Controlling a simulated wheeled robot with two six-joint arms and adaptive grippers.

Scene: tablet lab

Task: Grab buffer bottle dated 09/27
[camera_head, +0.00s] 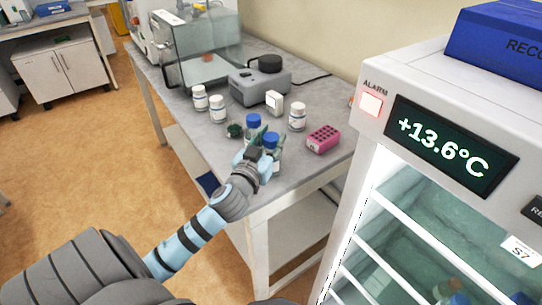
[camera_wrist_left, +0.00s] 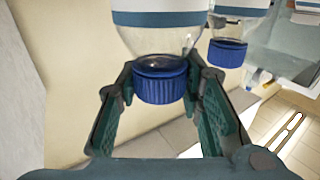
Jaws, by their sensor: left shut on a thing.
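Two clear bottles with blue caps stand close together near the bench's front edge in the head view. My left gripper (camera_head: 263,142) is shut on the nearer blue-capped bottle (camera_head: 272,157), near its top. In the left wrist view, this bottle (camera_wrist_left: 160,40) appears upside down with its blue cap between my green fingers (camera_wrist_left: 165,85). The other blue-capped bottle (camera_head: 253,123) stands just behind it; it also shows in the left wrist view (camera_wrist_left: 228,50). No date is readable on either bottle. My right gripper is not in view.
White-capped bottles (camera_head: 218,109) and another (camera_head: 297,117) stand farther back. A pink tube rack (camera_head: 323,138) sits to the right, a grey device (camera_head: 259,86) behind. A lit fridge (camera_head: 440,130) showing +13.6°C stands close at right. The floor at left is clear.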

